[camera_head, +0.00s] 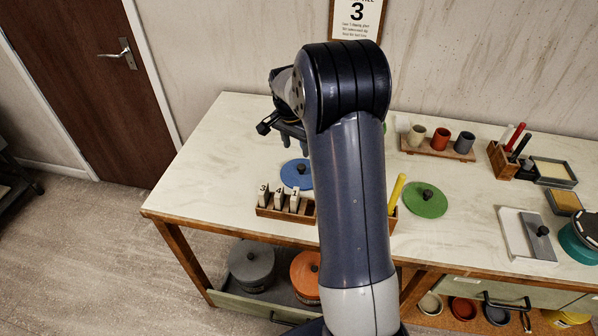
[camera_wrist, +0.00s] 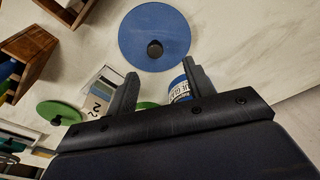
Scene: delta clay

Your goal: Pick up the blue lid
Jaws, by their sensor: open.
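The blue lid (camera_head: 297,174) is a flat round disc with a dark knob, lying on the white table left of my arm. It also shows whole in the wrist view (camera_wrist: 152,30), with its dark knob near its lower middle. My gripper (camera_head: 290,143) hangs above the table behind the lid, partly hidden by my arm. In the wrist view my gripper (camera_wrist: 158,82) has its two fingers apart with nothing held between them. The lid lies beyond the fingertips, apart from them.
A wooden rack with numbered tags (camera_head: 278,205) stands in front of the lid. A green lid (camera_head: 422,201) lies to the right, near a yellow stick (camera_head: 396,190). A rack of cups (camera_head: 438,146) stands at the back. The table's left part (camera_head: 215,160) is clear.

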